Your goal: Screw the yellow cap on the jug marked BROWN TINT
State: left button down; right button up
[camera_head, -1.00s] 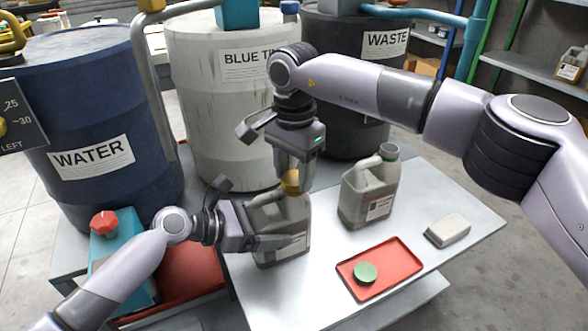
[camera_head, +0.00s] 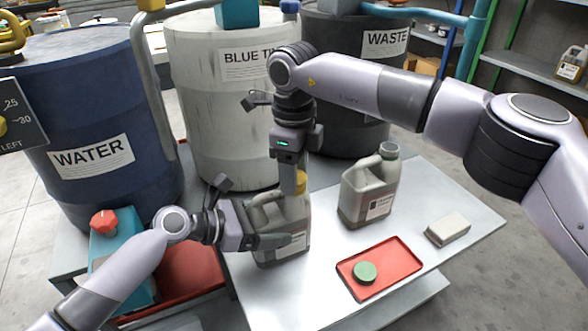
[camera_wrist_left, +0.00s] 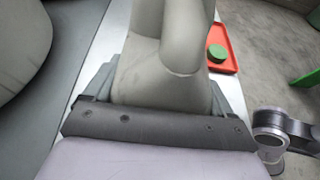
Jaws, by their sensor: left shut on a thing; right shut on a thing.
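The grey jug (camera_head: 292,212) stands upright at the left end of the metal table; its label is mostly covered and I cannot read it. My left gripper (camera_head: 285,242) is shut around the lower body of this jug, and the left wrist view shows the jug (camera_wrist_left: 150,75) between the fingers (camera_wrist_left: 160,100). The yellow cap (camera_head: 301,181) sits at the jug's mouth. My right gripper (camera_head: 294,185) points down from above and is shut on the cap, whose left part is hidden. I cannot tell how far the cap is threaded.
A red tray (camera_head: 391,281) holds a green lid (camera_head: 364,272). A pale block (camera_head: 448,229) lies at the table's right. Large drums stand behind.

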jog(key=m, duration=0.4)
jog(key=shift+m, duration=0.4)
jog(key=m, duration=0.3)
jog(key=shift+m, duration=0.4)
jog(key=o, duration=1.2)
jog(key=shift+r, duration=2.25)
jog(key=shift+n, duration=0.3)
jog(key=shift+c, duration=0.5)
